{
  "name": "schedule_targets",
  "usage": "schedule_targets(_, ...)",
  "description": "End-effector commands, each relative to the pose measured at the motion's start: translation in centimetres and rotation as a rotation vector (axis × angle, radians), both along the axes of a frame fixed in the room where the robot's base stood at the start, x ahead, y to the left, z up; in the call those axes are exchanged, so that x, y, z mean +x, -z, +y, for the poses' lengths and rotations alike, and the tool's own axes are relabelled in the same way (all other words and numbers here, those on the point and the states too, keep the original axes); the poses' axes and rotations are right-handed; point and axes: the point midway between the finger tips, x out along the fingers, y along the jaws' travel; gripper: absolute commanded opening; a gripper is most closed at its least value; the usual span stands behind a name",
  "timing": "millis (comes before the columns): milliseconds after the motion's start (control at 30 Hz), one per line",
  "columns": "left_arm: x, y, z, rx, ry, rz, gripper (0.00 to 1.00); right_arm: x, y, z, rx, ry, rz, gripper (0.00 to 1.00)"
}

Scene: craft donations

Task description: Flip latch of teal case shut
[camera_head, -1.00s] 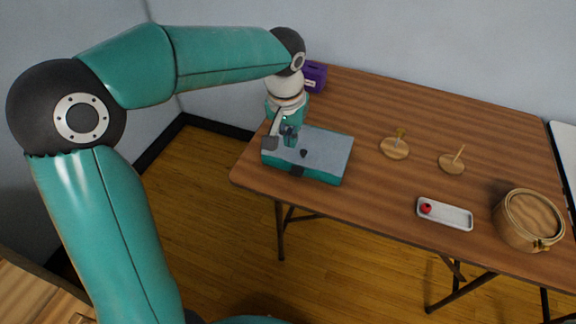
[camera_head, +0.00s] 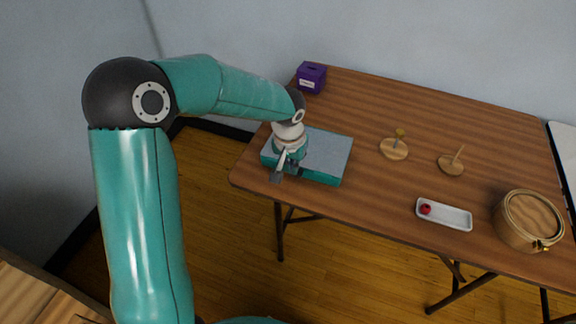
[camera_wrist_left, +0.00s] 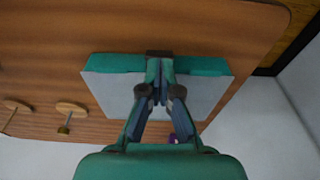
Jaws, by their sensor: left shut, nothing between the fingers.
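The teal case (camera_head: 325,155) lies closed on the table's near left part, with a pale grey lid and teal sides. In the left wrist view the case (camera_wrist_left: 105,90) shows its front side at the top. Its dark latch (camera_wrist_left: 158,53) sits mid-front, partly hidden by my fingertips; I cannot tell its position. My left gripper (camera_head: 290,168) is over the front edge of the case. In the left wrist view my left gripper (camera_wrist_left: 160,72) is shut with nothing held, its tips beside or touching the latch. My right gripper is out of view.
A purple box (camera_head: 311,78) stands behind the case. Two wooden peg stands (camera_head: 394,149) (camera_head: 451,165), a white tray (camera_head: 456,217) with a red item (camera_head: 425,209), and a round wooden container (camera_head: 528,221) are to the right. The table (camera_head: 380,185) is clear between them.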

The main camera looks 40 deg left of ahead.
Motion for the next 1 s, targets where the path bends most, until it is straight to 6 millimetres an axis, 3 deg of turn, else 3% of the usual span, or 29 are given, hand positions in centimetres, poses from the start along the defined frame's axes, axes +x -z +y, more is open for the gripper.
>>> schedule_targets(200,0.3,2.0,0.1,0.0,0.0,0.0,0.0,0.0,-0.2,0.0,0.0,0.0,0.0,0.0)
schedule_targets(533,0.4,2.2,0.1,-0.001,0.0,0.0,0.0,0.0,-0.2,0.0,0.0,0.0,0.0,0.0)
schedule_targets(567,0.4,2.3,2.5,-0.001,-0.012,-0.001,0.0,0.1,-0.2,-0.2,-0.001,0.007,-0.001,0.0)
schedule_targets(700,0.4,2.3,0.5,0.001,0.003,-0.004,0.0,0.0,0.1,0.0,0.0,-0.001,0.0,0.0)
schedule_targets(1000,0.7,2.5,-0.7,0.011,0.016,-0.046,0.0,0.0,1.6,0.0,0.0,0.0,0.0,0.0)
